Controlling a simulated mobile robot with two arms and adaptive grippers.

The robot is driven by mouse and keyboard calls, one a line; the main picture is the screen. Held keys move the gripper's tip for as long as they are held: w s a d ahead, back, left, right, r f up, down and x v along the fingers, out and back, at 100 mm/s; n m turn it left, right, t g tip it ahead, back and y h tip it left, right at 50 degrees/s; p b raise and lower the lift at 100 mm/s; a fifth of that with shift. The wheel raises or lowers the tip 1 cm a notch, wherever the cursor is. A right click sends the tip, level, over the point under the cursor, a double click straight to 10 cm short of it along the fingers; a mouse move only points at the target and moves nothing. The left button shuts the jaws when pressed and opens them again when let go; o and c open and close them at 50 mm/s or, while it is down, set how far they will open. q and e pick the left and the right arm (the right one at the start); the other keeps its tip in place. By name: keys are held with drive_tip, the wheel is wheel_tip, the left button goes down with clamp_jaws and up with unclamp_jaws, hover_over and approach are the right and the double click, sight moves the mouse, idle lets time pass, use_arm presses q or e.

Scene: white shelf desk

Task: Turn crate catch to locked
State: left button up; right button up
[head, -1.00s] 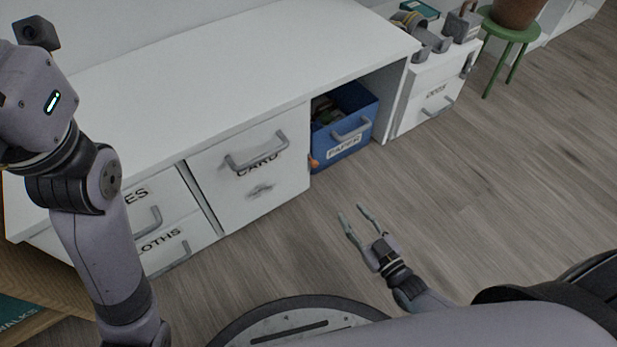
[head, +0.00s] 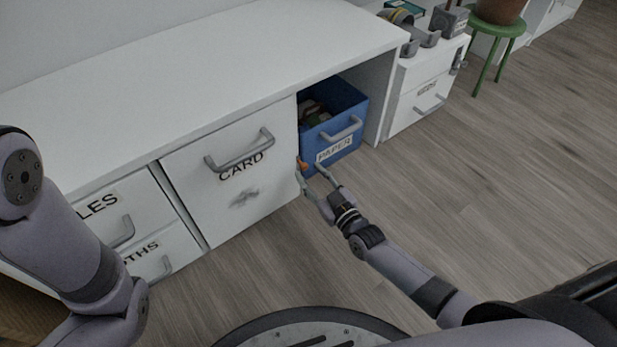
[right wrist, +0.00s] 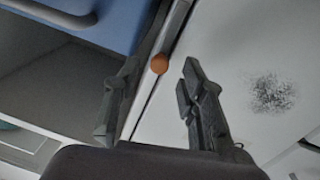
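The crate catch is a small orange knob (head: 303,166) at the left front edge of the blue PAPER crate (head: 359,105), beside the CARD drawer. It also shows in the right wrist view (right wrist: 160,64), at the end of a thin bar near the white panel's edge. My right gripper (head: 309,174) is open, with its fingertips close to the catch. In the right wrist view the catch lies between the two fingertips; I cannot tell whether either touches it. My left arm is at the left, its gripper out of view.
The crate sits in an open bay of the white desk (head: 190,85). The CARD drawer (head: 230,200) with its grey handle is left of it. A white drawer unit (head: 425,90) and a green stool (head: 497,32) stand to the right. The floor in front is clear.

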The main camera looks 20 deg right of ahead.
drive_tip(key=shift+x, duration=0.95)
drive_tip(key=shift+c, duration=0.2)
clamp_jaws()
